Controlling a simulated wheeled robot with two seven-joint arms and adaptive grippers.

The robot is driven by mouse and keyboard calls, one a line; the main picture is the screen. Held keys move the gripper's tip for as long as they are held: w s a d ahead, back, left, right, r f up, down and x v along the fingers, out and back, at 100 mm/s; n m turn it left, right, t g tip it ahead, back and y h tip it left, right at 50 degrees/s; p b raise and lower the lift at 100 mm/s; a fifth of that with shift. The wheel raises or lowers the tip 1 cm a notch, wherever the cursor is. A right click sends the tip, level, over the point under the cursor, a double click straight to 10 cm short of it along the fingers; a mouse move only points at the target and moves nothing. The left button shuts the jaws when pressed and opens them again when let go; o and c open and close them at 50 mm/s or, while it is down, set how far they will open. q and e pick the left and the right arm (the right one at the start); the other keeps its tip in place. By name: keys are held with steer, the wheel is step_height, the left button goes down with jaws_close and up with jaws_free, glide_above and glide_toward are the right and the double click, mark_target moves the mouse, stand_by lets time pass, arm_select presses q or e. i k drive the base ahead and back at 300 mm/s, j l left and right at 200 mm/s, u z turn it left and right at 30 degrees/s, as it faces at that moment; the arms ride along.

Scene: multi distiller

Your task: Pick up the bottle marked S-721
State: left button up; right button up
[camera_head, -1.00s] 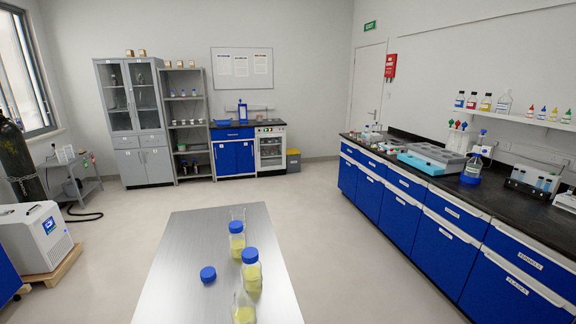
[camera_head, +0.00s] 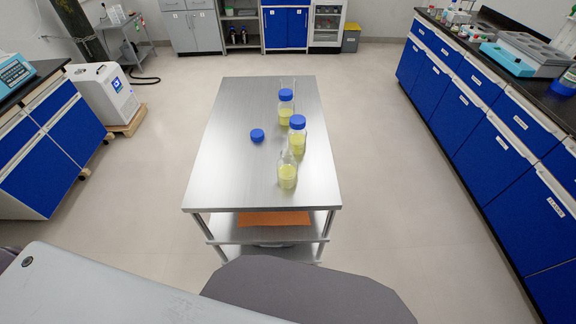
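Several glass vessels stand upright on the steel table (camera_head: 235,150). A bottle with a blue cap and yellow liquid (camera_head: 286,108) stands toward the back. Another blue-capped bottle with yellow liquid (camera_head: 298,138) stands nearer and a little to the right. An uncapped bottle with yellow liquid (camera_head: 288,177) is nearest. A clear vessel stands behind the back bottle, mostly hidden. A loose blue cap (camera_head: 257,135) lies left of the bottles. No marking S-721 can be read on any bottle. Neither gripper is in view.
An orange item (camera_head: 273,219) lies on the table's lower shelf. A blue-fronted bench (camera_head: 480,125) runs along the right, with equipment on top. A white machine (camera_head: 105,93) on a wooden pallet and a blue cabinet (camera_head: 50,150) stand left. Floor is clear on both sides.

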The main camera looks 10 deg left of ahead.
mark_target(287, 167)
steer(key=k+l+u, duration=0.2)
steer(key=u, duration=0.15)
steer(key=k+l+u, duration=0.2)
steer(key=u, duration=0.15)
steer(key=k+l+u, duration=0.2)
steer(key=u, duration=0.15)
